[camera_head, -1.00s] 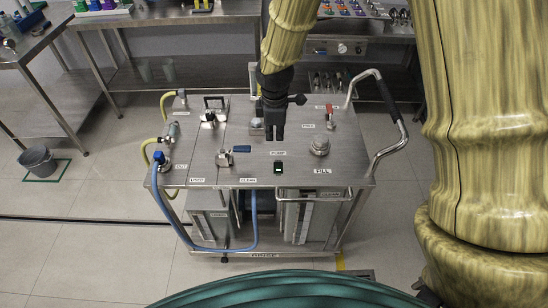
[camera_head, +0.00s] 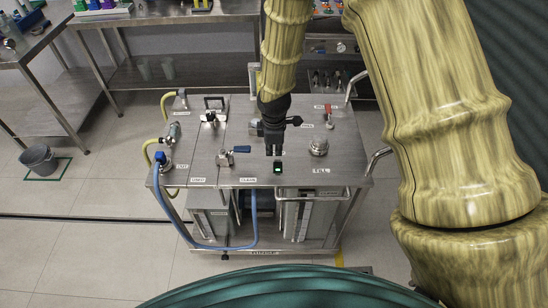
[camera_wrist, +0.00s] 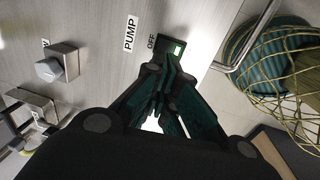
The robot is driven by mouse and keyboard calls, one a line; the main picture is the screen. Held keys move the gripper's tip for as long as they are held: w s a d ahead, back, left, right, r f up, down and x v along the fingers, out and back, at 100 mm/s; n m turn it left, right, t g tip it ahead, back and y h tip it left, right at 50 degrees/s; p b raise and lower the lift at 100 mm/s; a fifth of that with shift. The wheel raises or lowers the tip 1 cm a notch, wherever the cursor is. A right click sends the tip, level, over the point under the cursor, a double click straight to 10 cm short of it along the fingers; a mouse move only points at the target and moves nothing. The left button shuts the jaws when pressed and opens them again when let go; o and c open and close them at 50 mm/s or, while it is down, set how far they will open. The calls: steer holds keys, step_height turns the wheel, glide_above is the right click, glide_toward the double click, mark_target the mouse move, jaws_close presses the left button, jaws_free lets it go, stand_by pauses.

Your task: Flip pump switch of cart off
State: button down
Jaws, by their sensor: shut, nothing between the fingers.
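The cart (camera_head: 225,180) is a steel trolley with a flat top in the middle of the head view. My gripper (camera_head: 273,152) points down over the cart top, just behind the switch. It is shut and empty; the wrist view shows its dark green fingers (camera_wrist: 166,75) close to the switch. I cannot tell whether they touch it.
A front rail (camera_head: 312,196) runs below the switch. A grey bucket (camera_head: 38,158) stands on the floor at left.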

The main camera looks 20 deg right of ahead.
mark_target(274, 169)
steer(key=shift+w+d+f+p, duration=0.15)
steer(key=shift+f+p, duration=0.4)
steer(key=shift+f, duration=1)
steer(key=shift+w+a+f+p, duration=0.15)
steer(key=shift+f+p, duration=0.35)
steer(key=shift+f, duration=1.05)
steer(key=shift+d, duration=0.1)
steer(key=shift+w+f, duration=0.1)
steer(key=shift+f+g, duration=0.15)
steer(key=shift+g, duration=0.15)
steer(key=shift+s+a+r+p, duration=0.2)
steer(key=shift+s+p, duration=0.1)
steer(key=shift+s, duration=0.4)
steer(key=shift+w+d+r+p, duration=0.15)
steer(key=shift+r+p, duration=0.5)
steer(key=shift+r, duration=0.45)
steer(key=shift+w+a+r+p, duration=0.1)
steer(key=shift+r+p, duration=0.55)
steer(key=shift+r, duration=0.45)
step_height(274, 169, up, 9)
steer(key=w+b, duration=0.1)
steer(key=b, duration=0.2)
steer(key=shift+d+r+b, duration=0.2)
steer(key=shift+b, duration=0.1)
